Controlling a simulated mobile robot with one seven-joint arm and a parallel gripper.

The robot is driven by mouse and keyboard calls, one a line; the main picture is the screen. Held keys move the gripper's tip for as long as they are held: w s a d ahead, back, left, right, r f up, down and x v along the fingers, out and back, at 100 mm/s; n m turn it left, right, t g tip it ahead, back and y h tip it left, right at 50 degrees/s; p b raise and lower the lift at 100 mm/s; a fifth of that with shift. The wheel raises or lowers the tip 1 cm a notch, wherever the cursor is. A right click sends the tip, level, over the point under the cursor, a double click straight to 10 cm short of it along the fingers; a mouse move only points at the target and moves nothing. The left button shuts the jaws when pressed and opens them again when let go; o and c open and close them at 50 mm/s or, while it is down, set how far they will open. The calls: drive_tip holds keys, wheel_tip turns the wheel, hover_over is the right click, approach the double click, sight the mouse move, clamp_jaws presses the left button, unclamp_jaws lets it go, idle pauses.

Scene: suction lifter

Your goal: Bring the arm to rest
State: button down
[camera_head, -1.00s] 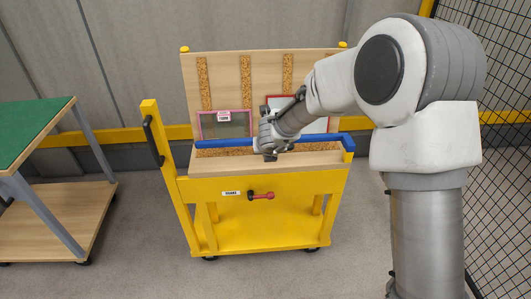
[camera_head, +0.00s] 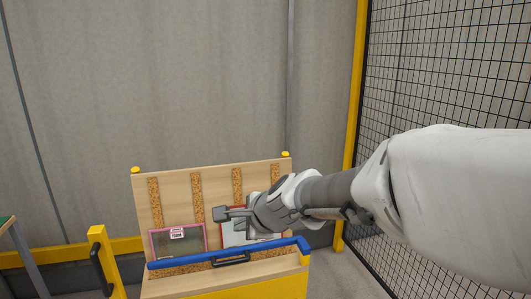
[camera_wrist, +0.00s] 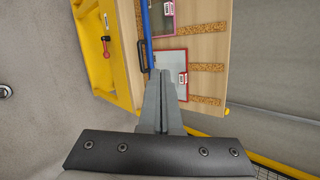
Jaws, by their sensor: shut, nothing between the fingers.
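My arm reaches in from the right in the head view, with my gripper (camera_head: 222,214) in front of the yellow cart's wooden back panel (camera_head: 178,190). In the wrist view my gripper (camera_wrist: 163,75) has its fingers together with nothing between them. A red-framed pane (camera_head: 233,238) leans on the panel behind my gripper and is partly hidden. It also shows in the wrist view (camera_wrist: 170,60). A pink-framed pane (camera_head: 178,240) with a label leans to its left. A blue bar (camera_head: 190,259) with a black handle runs across the front of the panes.
The yellow cart (camera_head: 280,288) stands below, with a black push handle (camera_head: 101,268) at its left. A black mesh fence (camera_head: 440,90) stands at the right behind my arm. A grey wall (camera_head: 150,80) is behind. A green-topped table (camera_head: 7,222) shows at the left edge.

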drive_tip(key=s+d+r+n+g+h+p, duration=0.1)
drive_tip(key=s+d+r+n+h+p, duration=0.1)
drive_tip(key=s+d+n, duration=0.6)
drive_tip(key=s+d+r+n+g+h+p, duration=0.1)
drive_tip(key=s+d+r+n+h+p, duration=0.1)
drive_tip(key=s+d+n, duration=0.5)
drive_tip(key=s+d+r+h, duration=0.1)
drive_tip(key=s+d, duration=0.3)
drive_tip(key=s, duration=0.4)
drive_tip(key=shift+d+n+g+p, duration=0.2)
drive_tip(key=shift+n+g+p, duration=0.15)
drive_tip(key=shift+n+g, duration=0.05)
drive_tip(key=shift+w+a, duration=0.1)
